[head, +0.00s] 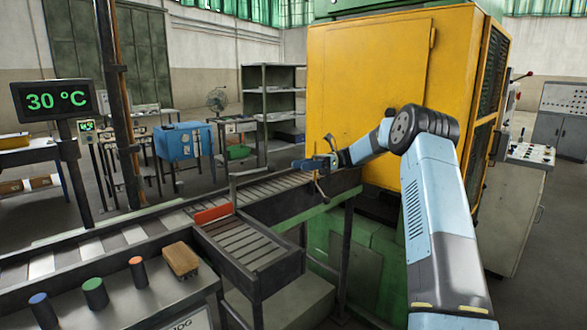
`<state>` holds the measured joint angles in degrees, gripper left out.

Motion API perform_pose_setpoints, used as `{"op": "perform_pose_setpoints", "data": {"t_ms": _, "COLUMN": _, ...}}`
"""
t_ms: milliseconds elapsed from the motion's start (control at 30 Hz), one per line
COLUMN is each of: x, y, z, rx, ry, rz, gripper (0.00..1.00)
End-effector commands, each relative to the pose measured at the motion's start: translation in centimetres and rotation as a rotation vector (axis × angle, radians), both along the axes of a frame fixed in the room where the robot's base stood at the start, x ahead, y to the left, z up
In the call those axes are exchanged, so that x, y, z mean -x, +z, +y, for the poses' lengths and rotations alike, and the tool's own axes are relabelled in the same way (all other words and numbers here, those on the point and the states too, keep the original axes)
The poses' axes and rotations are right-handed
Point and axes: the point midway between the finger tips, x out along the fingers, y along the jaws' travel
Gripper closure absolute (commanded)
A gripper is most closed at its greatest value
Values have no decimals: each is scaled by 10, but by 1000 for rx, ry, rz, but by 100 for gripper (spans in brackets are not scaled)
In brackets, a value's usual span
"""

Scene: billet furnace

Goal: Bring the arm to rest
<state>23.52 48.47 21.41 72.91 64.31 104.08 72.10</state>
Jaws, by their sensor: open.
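My arm (440,215) rises from the lower right in light blue and grey and bends left at a dark elbow joint. My gripper (300,164) is at its end, over the roller conveyor and in front of the yellow furnace cabinet (375,85). It is small in view and points left. It is open, and I see nothing held in it.
A roller conveyor (140,234) runs from the lower left toward the cabinet, with a side chute (240,245) and a red-orange piece (213,214). A bench in front holds blue (43,310), green (95,293) and orange (138,272) cylinders and a tan block (181,260). A display (54,100) reads 30 °C.

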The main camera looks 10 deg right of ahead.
Motion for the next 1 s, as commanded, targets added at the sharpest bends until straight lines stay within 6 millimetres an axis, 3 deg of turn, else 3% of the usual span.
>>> {"op": "perform_pose_setpoints", "data": {"t_ms": 233, "x": -2, "y": 0, "z": -8, "rx": 0, "ry": 0, "rz": 0, "gripper": 38}}
{"op": "perform_pose_setpoints", "data": {"t_ms": 567, "x": 3, "y": 5, "z": -3, "rx": 21, "ry": 3, "rz": -18, "gripper": 38}}
{"op": "perform_pose_setpoints", "data": {"t_ms": 767, "x": 32, "y": 24, "z": 22, "rx": 138, "ry": 24, "rz": -124, "gripper": 38}}
{"op": "perform_pose_setpoints", "data": {"t_ms": 1000, "x": 81, "y": 46, "z": 49, "rx": 316, "ry": 65, "rz": -307, "gripper": 38}}
